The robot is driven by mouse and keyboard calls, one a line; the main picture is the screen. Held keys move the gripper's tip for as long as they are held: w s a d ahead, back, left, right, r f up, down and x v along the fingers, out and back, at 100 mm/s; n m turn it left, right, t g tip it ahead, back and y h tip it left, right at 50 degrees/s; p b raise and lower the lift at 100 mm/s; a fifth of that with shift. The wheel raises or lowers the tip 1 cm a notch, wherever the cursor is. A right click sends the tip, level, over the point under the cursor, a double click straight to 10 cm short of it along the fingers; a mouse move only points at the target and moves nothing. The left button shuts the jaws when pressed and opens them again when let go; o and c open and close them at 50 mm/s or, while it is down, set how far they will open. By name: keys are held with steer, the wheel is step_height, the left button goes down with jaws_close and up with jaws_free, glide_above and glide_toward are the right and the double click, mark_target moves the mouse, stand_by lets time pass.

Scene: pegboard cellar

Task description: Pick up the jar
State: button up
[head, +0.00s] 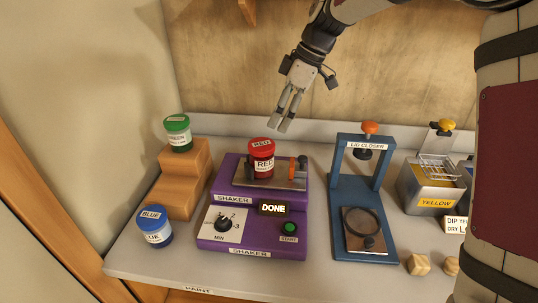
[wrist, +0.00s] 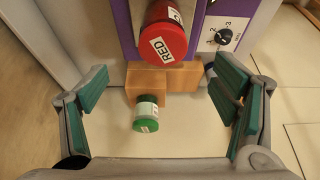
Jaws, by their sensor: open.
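The red jar (head: 261,158) with a red lid marked RED stands upright on the plate of the purple shaker (head: 234,229). In the wrist view the red jar (wrist: 163,40) shows at top centre, ahead of the fingers. A green-lidded jar (head: 178,132) stands on a wooden step block (head: 184,182); it also shows in the wrist view (wrist: 146,115). A blue-lidded jar (head: 154,227) stands on the bench at the front left. My gripper (head: 284,115) is open and empty, above and slightly right of the red jar, apart from it.
A wall is behind the bench.

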mark_target(266, 143)
steer(key=p+x, duration=0.1)
steer(key=x, duration=0.7)
steer(key=shift+f, duration=0.15)
steer(key=shift+p+x, duration=0.65)
steer(key=shift+x, duration=1.95)
steer(key=shift+s, duration=0.15)
steer(key=c, duration=1.7)
